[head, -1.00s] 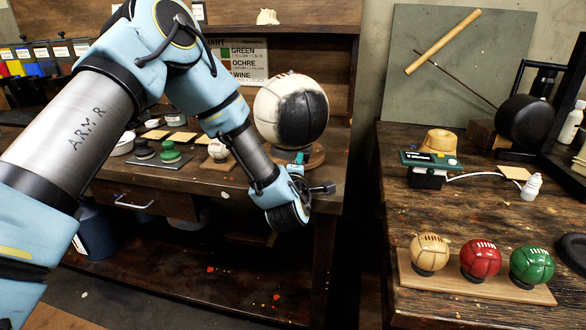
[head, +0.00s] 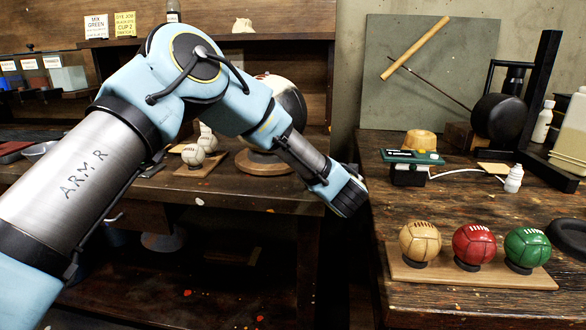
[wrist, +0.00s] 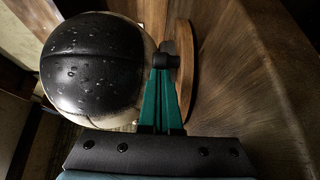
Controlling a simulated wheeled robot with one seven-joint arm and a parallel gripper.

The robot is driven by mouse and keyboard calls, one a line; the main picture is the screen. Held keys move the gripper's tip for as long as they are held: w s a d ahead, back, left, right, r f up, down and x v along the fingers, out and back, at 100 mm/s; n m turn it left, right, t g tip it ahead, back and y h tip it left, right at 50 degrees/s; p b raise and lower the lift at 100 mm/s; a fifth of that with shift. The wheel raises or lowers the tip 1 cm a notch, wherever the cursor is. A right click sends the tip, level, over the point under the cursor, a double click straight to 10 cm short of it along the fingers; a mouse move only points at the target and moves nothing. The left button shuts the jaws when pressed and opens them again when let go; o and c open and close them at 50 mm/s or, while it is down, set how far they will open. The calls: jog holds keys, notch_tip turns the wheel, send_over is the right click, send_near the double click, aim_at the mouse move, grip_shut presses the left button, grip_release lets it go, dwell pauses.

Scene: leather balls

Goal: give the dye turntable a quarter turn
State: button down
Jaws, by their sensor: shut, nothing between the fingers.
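The dye turntable (head: 262,163) is a round wooden disc on the back bench, carrying a large ball (head: 291,100), part cream and part black. My forearm hides much of the ball and the disc's right side in the head view. In the wrist view, the disc (wrist: 186,75) shows edge-on, just right of my fingertips, and the wet black side of the ball (wrist: 95,65) is to their left. My gripper (wrist: 161,78) is shut and empty, its green fingers at a small dark peg (wrist: 165,58) beside the disc. I cannot tell if they touch. The head view hides the fingertips.
Small white balls (head: 193,155) sit left of the turntable. On the right bench, tan (head: 420,242), red (head: 474,245) and green (head: 527,249) balls stand on a board (head: 470,275). A dark gap separates the benches.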

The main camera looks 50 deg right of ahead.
jog(key=shift+d+f+b, duration=0.1)
jog(key=shift+d+b, duration=0.9)
jog(key=shift+d, duration=0.05)
jog(key=shift+w+d+b, duration=0.1)
jog(key=shift+d+b, duration=0.7)
jog(key=shift+d, duration=0.2)
jog(key=b+v, duration=0.1)
jog(key=v, duration=0.6)
jog(key=shift+s, duration=0.2)
jog(key=shift+r, duration=0.25)
